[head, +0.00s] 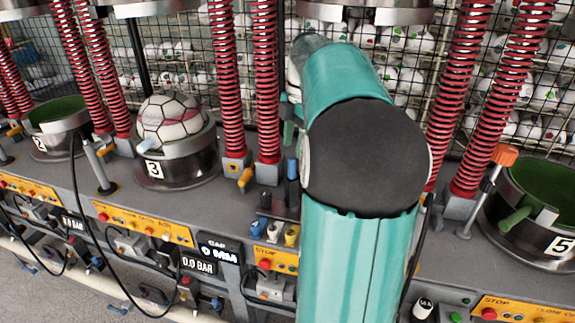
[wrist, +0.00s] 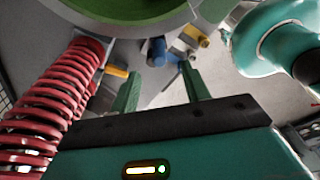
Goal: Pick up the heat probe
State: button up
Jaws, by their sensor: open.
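I cannot tell for certain which thing is the heat probe. A small group of blue and yellow capped tools stands at the bench's front edge; in the wrist view a blue tool (wrist: 156,52) and a yellow-tipped tool (wrist: 196,36) lie beyond the fingertips. In the head view a blue tool (head: 293,168) shows just left of my arm, with a yellow one (head: 291,235) below it. My gripper (wrist: 160,82) is open, its two green fingers apart with nothing between them. In the head view my arm hides most of the gripper.
Red springs (head: 268,80) rise around the presses; one spring (wrist: 62,92) is close on the left in the wrist view. A ball (head: 168,117) sits in press cup 3 (head: 180,172). Cup 5 (head: 520,230) is at right. Black cables hang along the front.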

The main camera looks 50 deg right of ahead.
aim_at(293, 159)
jog(key=shift+d, duration=0.15)
jog(key=shift+f, duration=0.9)
jog(key=f, duration=0.2)
jog(key=a+f, duration=0.1)
jog(key=f, duration=0.2)
jog(key=shift+w+a+f, duration=0.1)
jog(key=shift+a+f, duration=0.05)
jog(key=shift+f, duration=0.1)
grip_shut()
